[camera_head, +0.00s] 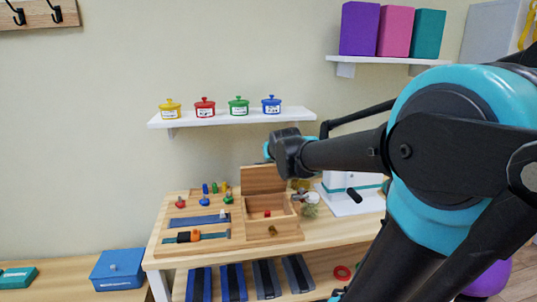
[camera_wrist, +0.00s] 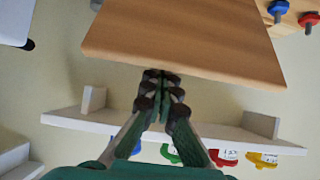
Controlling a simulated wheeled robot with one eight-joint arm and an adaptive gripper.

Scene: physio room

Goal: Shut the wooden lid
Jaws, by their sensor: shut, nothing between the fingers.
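The wooden lid (camera_head: 263,179) stands open and upright at the back of a wooden box (camera_head: 284,228) on the bench. The box interior shows a small red item (camera_head: 267,213). In the wrist view the lid (camera_wrist: 185,35) is a broad wooden panel across the top. My gripper (camera_wrist: 163,76) is shut and empty, its fingertips at the lid's edge in that picture; I cannot tell whether they touch it. In the head view my arm ends above and right of the lid, and the fingers cannot be made out.
A board with coloured pegs and sliders (camera_head: 201,217) lies left of the box. A white device with a black handle (camera_head: 345,196) stands to the right. Above, a white shelf (camera_head: 233,118) holds several coloured pots.

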